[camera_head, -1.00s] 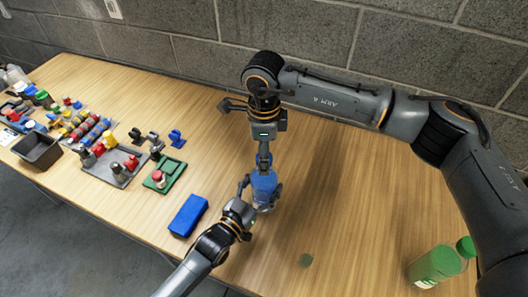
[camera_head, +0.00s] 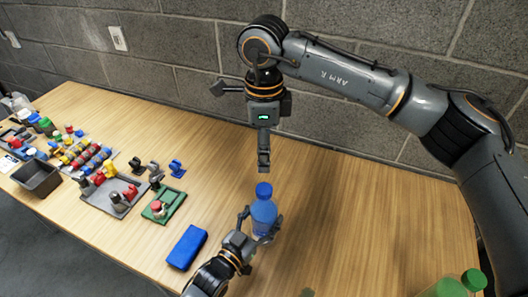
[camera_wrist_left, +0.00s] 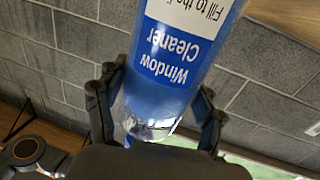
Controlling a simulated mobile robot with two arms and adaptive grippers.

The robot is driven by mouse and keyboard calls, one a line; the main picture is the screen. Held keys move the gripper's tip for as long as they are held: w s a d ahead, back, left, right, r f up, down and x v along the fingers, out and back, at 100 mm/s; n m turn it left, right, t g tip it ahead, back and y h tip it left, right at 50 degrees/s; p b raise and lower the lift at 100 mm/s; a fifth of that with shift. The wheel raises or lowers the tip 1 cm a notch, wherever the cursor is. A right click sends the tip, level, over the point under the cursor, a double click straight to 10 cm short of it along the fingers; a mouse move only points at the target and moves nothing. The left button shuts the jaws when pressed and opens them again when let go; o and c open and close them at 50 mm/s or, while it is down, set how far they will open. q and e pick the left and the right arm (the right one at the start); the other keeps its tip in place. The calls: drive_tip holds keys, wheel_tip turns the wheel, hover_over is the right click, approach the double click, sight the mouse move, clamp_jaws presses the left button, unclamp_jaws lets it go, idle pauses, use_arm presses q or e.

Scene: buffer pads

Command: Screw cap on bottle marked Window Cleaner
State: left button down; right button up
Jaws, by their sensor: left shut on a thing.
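In the left wrist view the bottle (camera_wrist_left: 160,100) carries a blue and white label reading Window Cleaner, upside down in that picture. My left gripper (camera_head: 262,226) is shut around the bottle's lower body, a finger on each side. My right gripper (camera_head: 264,162) points down just above the cap, apart from it, with nothing seen in it. Its fingers overlap edge-on, so I cannot tell their opening. The cap's threads are hidden.
A blue block (camera_head: 187,247) lies left of my left gripper. A green tray (camera_head: 158,206), a grey tray (camera_head: 113,195) and a dark bin (camera_head: 37,178) stand further left. A green bottle (camera_head: 448,288) is at the lower right.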

use_arm(q)
drive_tip(key=shift+c, duration=0.5)
unclamp_jaws()
drive_tip(key=v, duration=1.2)
